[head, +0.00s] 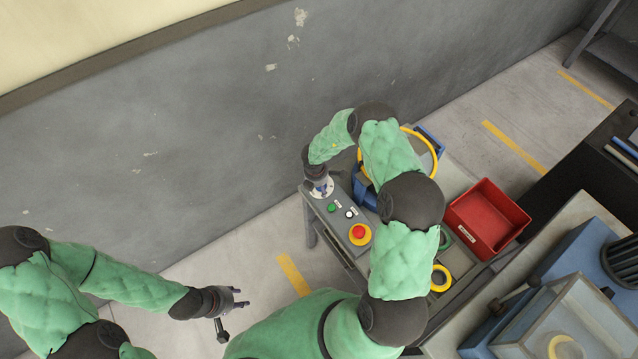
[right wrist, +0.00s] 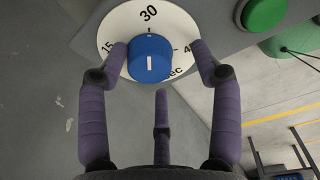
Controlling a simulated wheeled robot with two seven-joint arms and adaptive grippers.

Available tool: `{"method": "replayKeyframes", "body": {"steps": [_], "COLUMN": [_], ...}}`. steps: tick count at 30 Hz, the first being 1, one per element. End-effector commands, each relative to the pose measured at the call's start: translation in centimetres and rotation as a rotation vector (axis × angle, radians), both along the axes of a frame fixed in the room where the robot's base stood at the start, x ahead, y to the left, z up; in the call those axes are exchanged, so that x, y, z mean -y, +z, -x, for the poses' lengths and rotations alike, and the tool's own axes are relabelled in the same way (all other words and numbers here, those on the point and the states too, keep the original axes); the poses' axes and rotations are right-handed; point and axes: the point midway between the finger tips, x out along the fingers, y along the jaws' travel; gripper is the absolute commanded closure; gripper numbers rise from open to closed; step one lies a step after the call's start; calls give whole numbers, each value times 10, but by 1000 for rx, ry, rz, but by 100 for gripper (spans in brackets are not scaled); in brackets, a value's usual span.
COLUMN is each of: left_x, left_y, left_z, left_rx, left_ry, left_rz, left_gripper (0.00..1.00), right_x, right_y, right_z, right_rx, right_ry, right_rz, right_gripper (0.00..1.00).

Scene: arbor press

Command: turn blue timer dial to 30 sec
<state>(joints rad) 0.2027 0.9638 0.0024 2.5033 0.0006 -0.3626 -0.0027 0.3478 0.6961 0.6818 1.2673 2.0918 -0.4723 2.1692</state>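The blue timer dial (right wrist: 150,60) sits on a round white scale plate (right wrist: 112,28) in the right wrist view. Its white mark is upright in that picture, in line with the tick under "30". "15" is at the left, and a partly hidden number and "sec" are at the right. My right gripper (right wrist: 158,50) is open with its fingers spread around the dial. The left finger is close to the dial; the right one is apart from it. In the head view my right gripper (head: 319,184) is over the white plate. My left gripper (head: 236,312) is open and empty, away from the panel.
The control panel (head: 340,228) has a green button (head: 332,208), a white button (head: 350,214) and a red emergency button (head: 358,231) near the dial. A red bin (head: 487,217) stands to the right. The grey wall (head: 190,130) is behind. Floor is clear near my left gripper.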

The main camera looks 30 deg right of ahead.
Motion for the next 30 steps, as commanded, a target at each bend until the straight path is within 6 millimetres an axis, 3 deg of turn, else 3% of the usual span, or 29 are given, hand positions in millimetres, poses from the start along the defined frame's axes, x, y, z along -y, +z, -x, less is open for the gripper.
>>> {"method": "replayKeyframes", "body": {"steps": [13,30], "left_x": [0,0], "left_y": [0,0], "left_z": [0,0], "left_rx": [0,0], "left_ry": [0,0], "left_rz": [0,0], "left_gripper": [60,60], "right_x": [3,-10], "right_y": [13,108], "right_z": [-4,5], "right_rx": [9,7], "right_ry": [-2,0], "right_rz": [6,4], "right_gripper": [37,37]}}
